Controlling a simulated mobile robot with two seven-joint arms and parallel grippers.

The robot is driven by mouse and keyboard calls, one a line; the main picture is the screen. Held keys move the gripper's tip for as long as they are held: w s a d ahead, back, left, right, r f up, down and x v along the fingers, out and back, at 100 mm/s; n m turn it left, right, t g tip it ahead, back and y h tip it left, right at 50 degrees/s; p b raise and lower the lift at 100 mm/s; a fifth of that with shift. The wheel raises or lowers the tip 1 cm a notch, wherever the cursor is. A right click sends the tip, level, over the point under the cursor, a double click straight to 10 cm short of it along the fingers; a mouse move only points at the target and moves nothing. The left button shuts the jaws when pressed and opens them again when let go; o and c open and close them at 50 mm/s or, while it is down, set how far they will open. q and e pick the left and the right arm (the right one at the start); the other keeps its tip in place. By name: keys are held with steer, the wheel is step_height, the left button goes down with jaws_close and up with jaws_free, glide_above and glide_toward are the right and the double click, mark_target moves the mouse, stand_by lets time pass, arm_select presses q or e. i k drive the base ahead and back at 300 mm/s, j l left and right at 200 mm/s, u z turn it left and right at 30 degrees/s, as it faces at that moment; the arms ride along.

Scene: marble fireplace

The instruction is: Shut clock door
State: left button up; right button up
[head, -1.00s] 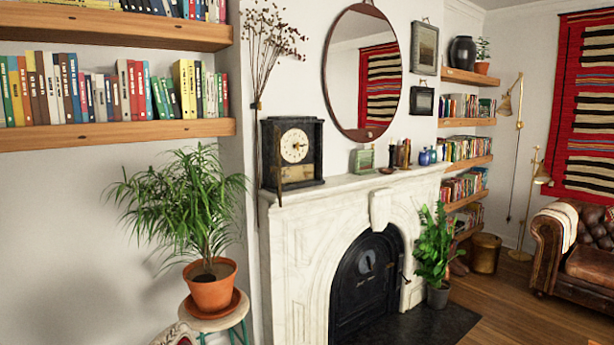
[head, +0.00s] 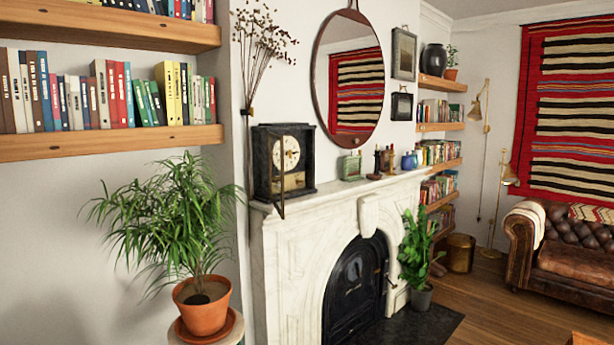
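A black mantel clock (head: 297,165) with a round cream dial and a brass-coloured lower panel stands on the left end of the white marble mantel (head: 340,189). Its dark-framed clock door (head: 279,180) stands open, swung out from the clock's left side toward me. I see it nearly edge-on, and it hides a strip of the clock's left front. Neither of my grippers is in view.
A leafy plant in a terracotta pot (head: 203,305) stands on a stool at left front. Wooden bookshelves (head: 110,142) hang above it. Dried stems (head: 258,50) rise beside the clock.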

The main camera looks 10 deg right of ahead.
mark_target(274, 179)
steer(key=i+j+z, duration=0.2)
steer(key=j, duration=0.2)
steer(key=j+z, duration=0.2)
steer(key=j, duration=0.2)
steer(key=i+j+z, duration=0.1)
steer(key=j+z, duration=0.25)
steer(key=j, duration=0.2)
steer(key=j+z, duration=0.35)
steer(key=j, duration=0.15)
steer(key=j+z, duration=0.3)
steer(key=j, duration=0.25)
steer(key=k, duration=0.05)
